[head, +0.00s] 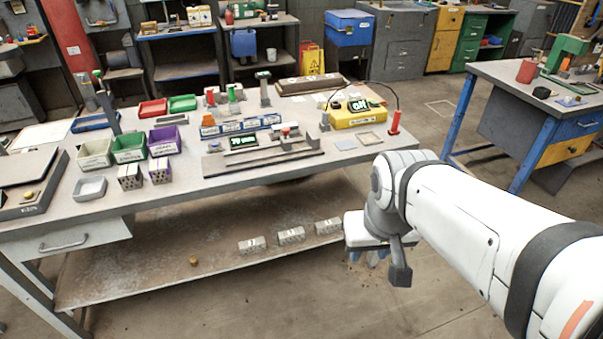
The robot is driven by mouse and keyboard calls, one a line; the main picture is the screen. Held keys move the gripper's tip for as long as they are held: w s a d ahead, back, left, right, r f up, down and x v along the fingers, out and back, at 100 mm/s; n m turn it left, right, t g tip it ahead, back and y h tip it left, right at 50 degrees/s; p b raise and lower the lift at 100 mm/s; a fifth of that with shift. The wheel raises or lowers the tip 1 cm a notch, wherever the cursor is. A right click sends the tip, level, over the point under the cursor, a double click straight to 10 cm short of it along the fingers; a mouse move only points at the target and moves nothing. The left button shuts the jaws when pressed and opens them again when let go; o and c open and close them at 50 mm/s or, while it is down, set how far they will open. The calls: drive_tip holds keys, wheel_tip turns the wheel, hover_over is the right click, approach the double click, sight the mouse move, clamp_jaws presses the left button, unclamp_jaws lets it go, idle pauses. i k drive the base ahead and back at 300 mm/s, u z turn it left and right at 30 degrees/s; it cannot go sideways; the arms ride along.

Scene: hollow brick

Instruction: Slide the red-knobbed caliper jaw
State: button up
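The caliper (236,164) lies along the front of the workbench, right of the bins. It has a long grey base and a dark display with green characters (242,142). A small red knob (286,130) sits on the jaw part toward its right half. Fine detail of the jaws is too small to tell. My gripper (382,262) hangs at the end of the white arm, in front of the bench's right end and well apart from the caliper. It looks empty, but its finger spacing is unclear.
Green, white and purple bins (129,147) stand left of the caliper, with small hollow bricks (130,176) before them. A yellow box (356,113) with a display and cable stands behind right. Several labelled blue blocks (240,126) sit behind. Three bricks (291,235) lie on the lower shelf.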

sight(285, 143)
drive_tip(key=z, duration=0.65)
drive_tip(key=k, duration=1.55)
drive_tip(key=u, duration=0.55)
drive_tip(key=i, duration=1)
drive_tip(key=u, duration=0.05)
